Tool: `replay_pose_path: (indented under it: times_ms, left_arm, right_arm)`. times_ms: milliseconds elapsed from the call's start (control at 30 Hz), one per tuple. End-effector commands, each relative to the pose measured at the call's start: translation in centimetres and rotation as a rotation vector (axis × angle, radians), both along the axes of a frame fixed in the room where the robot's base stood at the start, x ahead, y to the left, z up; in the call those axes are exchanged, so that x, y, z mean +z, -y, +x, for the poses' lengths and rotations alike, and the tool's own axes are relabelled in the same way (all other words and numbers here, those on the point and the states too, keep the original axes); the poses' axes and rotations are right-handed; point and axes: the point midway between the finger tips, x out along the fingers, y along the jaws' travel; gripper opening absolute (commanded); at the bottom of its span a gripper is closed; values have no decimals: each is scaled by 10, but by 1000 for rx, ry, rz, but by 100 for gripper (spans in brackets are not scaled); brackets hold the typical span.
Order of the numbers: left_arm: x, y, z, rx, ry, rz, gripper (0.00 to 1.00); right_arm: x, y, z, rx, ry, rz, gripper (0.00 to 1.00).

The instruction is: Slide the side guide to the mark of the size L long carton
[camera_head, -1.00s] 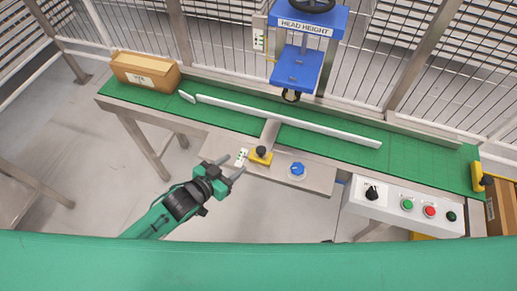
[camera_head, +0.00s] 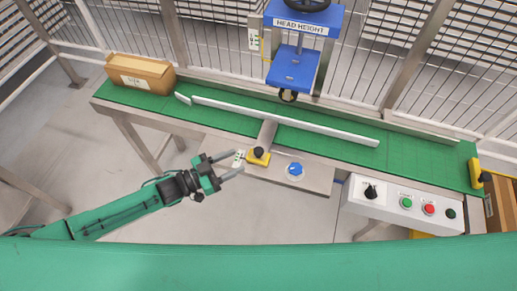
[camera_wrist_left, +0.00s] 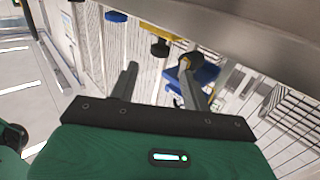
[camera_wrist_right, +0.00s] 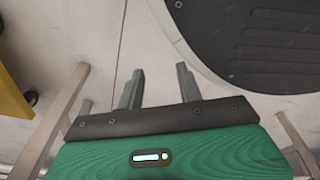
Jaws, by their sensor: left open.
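The side guide is a long white rail (camera_head: 290,123) lying slantwise over the green belt. A bar joins it to a yellow block with a black knob (camera_head: 258,153) on the grey plate at the near edge.
A brown carton (camera_head: 140,75) stands at the belt's left end. A blue knob (camera_head: 295,170) sits right of the block. The blue head (camera_head: 293,70) hangs over the belt. A control box (camera_head: 405,203) with buttons is at the right front.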

Motion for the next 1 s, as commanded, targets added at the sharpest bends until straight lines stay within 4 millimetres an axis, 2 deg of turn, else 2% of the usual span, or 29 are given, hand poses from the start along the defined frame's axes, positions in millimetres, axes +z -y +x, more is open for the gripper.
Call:
replay_pose_path:
  times_ms: [33, 200, 433, 600, 900, 1000]
  left_arm:
    - [3, 11, 6, -1, 2, -2, 48]
    - [2, 42, 21, -1, 2, -2, 48]
    - [1, 71, 36, 0, 1, 0, 48]
    - [0, 80, 41, 0, 0, 1, 48]
    - [0, 81, 41, 0, 0, 1, 48]
    - [0, 81, 41, 0, 0, 1, 28]
  right_arm:
    - [-1, 1, -3, 1, -3, -2, 36]
    - [-7, 5, -12, 3, -3, -3, 36]
    - [-12, 8, -22, 5, -4, -6, 36]
    - [-14, 9, -27, 6, -10, -7, 36]
    - [-14, 10, -24, 6, -6, -7, 36]
    - [-14, 9, -22, 6, -3, -7, 36]
